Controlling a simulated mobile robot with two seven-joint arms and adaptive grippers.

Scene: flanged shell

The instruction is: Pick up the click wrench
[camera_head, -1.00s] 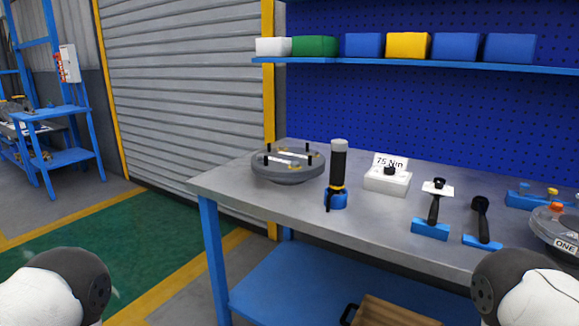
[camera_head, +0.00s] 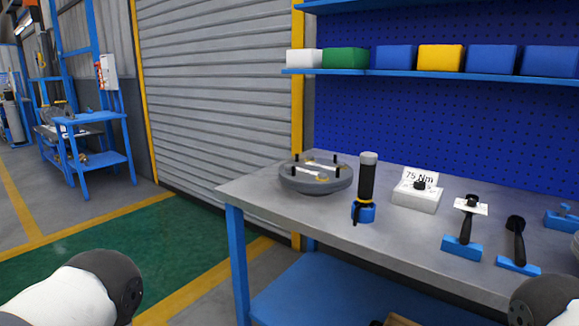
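An upright tool with a black grip, grey top and yellow ring (camera_head: 366,182) stands in a blue holder (camera_head: 363,213) on the bench, and it looks like the click wrench. Two other black tools lean in blue stands further right: one with a white tag (camera_head: 466,226) and one without a tag (camera_head: 516,240). I cannot tell for sure from the picture which tool is the click wrench. Only links of my two arms show, at the bottom left and bottom right corners. Neither gripper is in view, and nothing touches the tools.
A grey flanged disc (camera_head: 316,178) with black studs lies left of the upright tool. A white block with a "75 Nm" card (camera_head: 415,199) stands to its right. The grey bench top (camera_head: 300,208) has bare room along its front edge. A shelf with coloured bins (camera_head: 395,58) is behind.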

